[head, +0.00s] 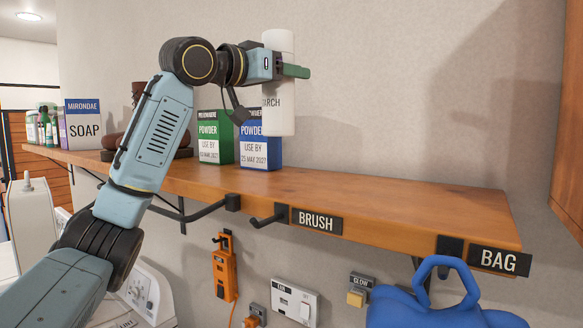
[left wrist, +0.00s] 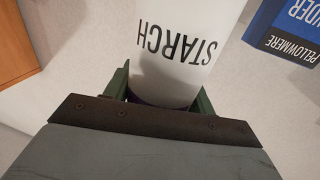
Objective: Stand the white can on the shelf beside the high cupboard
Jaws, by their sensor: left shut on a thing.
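The white can (head: 279,110), lettered STARCH, is held upright by my left gripper (head: 283,70), which is shut around its upper part. It shows in front of the blue powder box, and its base appears above the shelf top. In the left wrist view the can (left wrist: 185,50) sits between both fingers of the left gripper (left wrist: 163,92). The wooden shelf (head: 400,205) runs along the wall, its right part bare. The high cupboard (head: 569,130) is a wooden edge at the far right; it also shows at the left of the wrist view (left wrist: 15,45). My right gripper is out of view.
On the shelf stand a green powder box (head: 213,140), a blue powder box (head: 260,150), a soap box (head: 83,125) and dark brown items partly behind my arm. A blue bag (head: 430,305) hangs below the shelf's right end. Hooks and labels line the front edge.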

